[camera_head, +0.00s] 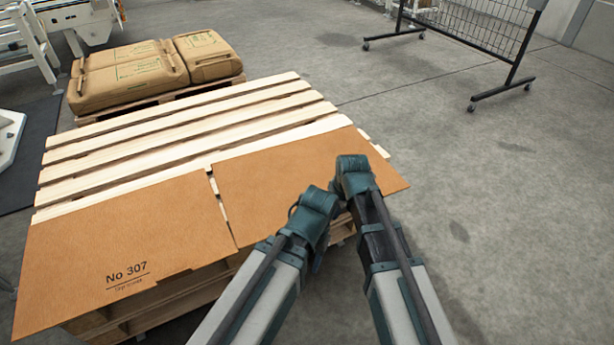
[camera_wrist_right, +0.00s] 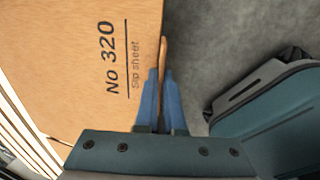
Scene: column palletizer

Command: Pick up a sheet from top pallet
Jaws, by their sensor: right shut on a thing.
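Two brown slip sheets lie side by side on the slatted top pallet (camera_head: 180,137). The left sheet (camera_head: 130,240) is marked "No 307". The right sheet (camera_head: 290,175) is marked "No 320" in the right wrist view (camera_wrist_right: 70,60); my arms hide that print in the head view. My right gripper (camera_wrist_right: 160,78) is shut on the right sheet's edge, which runs between its blue fingers. In the head view its wrist (camera_head: 355,178) is at the sheet's near edge and its fingers are hidden. My left gripper (camera_head: 316,205) is close beside it, fingers hidden.
Brown sacks (camera_head: 130,75) lie on another pallet behind at the left. A wheeled black mesh frame (camera_head: 480,25) stands at the back right. The grey floor (camera_head: 500,200) to the right is clear. More pallet wood shows beneath the sheets.

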